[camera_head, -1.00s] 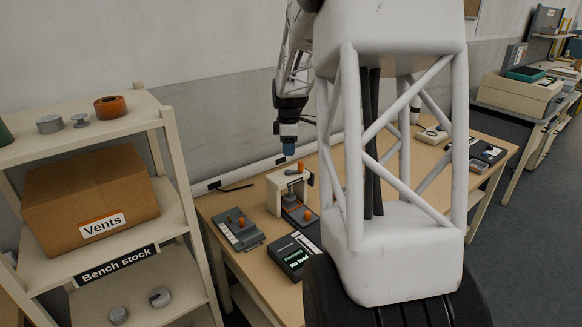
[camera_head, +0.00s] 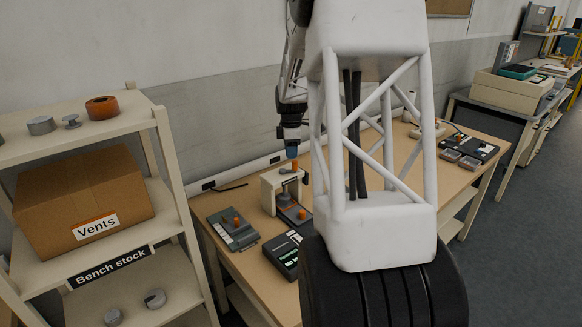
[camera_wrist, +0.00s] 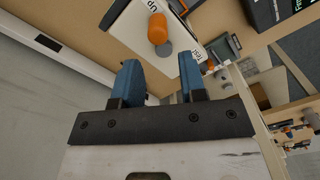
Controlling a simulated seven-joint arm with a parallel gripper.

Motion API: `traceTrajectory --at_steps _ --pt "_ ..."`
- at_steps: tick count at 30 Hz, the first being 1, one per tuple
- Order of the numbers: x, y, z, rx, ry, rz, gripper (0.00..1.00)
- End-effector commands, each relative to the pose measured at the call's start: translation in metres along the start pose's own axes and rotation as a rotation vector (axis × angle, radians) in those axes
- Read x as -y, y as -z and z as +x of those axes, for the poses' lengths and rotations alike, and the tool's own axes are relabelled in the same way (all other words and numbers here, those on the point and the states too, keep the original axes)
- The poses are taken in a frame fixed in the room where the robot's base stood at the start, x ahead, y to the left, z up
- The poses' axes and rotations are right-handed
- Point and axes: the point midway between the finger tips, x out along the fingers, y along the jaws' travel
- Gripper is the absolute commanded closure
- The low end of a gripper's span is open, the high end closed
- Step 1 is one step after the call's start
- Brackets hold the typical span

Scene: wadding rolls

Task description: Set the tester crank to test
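The tester is a cream frame (camera_head: 270,190) on the wooden bench, with an orange-handled crank (camera_head: 294,167) at its top. In the wrist view the orange crank handle (camera_wrist: 157,28) stands beside a grey round hub on the cream top. Labels are partly cut off; one reads like "UP". My gripper (camera_head: 292,153) points down just above the crank handle. In the wrist view its two blue fingers (camera_wrist: 160,72) are apart with nothing between them. The handle lies beyond the fingertips. Whether a finger touches it cannot be told.
A grey device with an orange knob (camera_head: 233,228) lies left of the tester. A dark display box (camera_head: 287,254) stands in front. A shelf rack (camera_head: 166,160) holds a Vents box at left. My white arm link hides the bench's middle.

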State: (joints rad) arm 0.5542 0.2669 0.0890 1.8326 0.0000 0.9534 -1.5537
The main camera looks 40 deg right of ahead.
Motion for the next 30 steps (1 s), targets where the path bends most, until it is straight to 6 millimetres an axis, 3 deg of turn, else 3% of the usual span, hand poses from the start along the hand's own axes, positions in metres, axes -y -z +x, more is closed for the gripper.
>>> traceTrajectory --at_steps 15,30 --pt "0.000 0.000 0.058 0.000 0.001 0.000 0.62" --pt "0.000 0.000 0.067 0.000 0.000 0.000 0.65"
